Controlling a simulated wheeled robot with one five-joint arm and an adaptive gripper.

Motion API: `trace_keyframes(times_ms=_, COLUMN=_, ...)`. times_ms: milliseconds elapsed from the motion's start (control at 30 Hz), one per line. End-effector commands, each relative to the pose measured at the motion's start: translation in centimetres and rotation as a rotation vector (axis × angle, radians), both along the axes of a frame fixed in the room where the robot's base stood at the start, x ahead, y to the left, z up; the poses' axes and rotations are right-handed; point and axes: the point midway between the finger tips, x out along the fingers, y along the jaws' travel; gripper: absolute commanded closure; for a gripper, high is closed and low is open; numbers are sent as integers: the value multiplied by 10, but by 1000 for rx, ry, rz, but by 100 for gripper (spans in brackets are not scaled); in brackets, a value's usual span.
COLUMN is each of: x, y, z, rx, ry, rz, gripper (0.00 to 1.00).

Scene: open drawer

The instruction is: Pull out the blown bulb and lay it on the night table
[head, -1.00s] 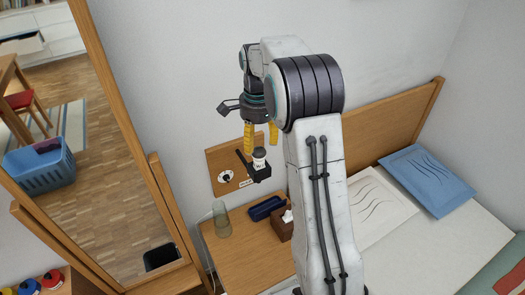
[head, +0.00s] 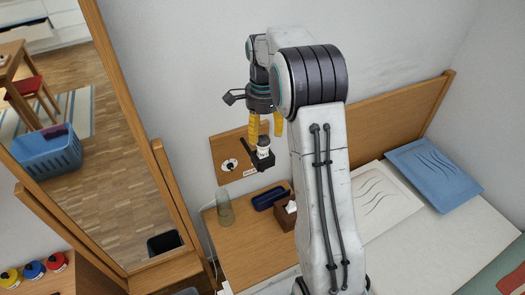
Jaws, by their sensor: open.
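The bulb (head: 263,151), a small piece with a white body and dark top, stands upright in a black holder (head: 262,164) on a wooden wall panel (head: 223,150). My gripper (head: 266,138) points down with its two yellow fingers apart. In the picture its fingertips lie at the bulb's top, one on each side. I cannot tell whether they touch it. The night table (head: 238,243) is a light wooden top below the panel, partly hidden by my arm.
A glass (head: 225,210), a dark blue case (head: 268,199) and a tissue box (head: 284,215) stand along the table's back. The table's front left is clear. A tall mirror (head: 160,175) stands to the left, a bed with pillows (head: 430,178) to the right.

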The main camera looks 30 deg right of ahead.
Motion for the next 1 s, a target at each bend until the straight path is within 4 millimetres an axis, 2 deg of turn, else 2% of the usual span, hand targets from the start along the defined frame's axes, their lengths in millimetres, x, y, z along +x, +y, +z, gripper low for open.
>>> trace_keyframes(times_ms=33, x=0, y=0, z=-9, rx=0, ry=1, rz=0, gripper=42)
trace_keyframes(times_ms=600, x=0, y=0, z=-69, rx=0, ry=1, rz=0, gripper=42)
trace_keyframes(times_ms=800, x=0, y=0, z=-77, rx=0, ry=1, rz=0, gripper=42)
trace_keyframes(times_ms=1000, x=0, y=0, z=-76, rx=0, ry=1, rz=0, gripper=42)
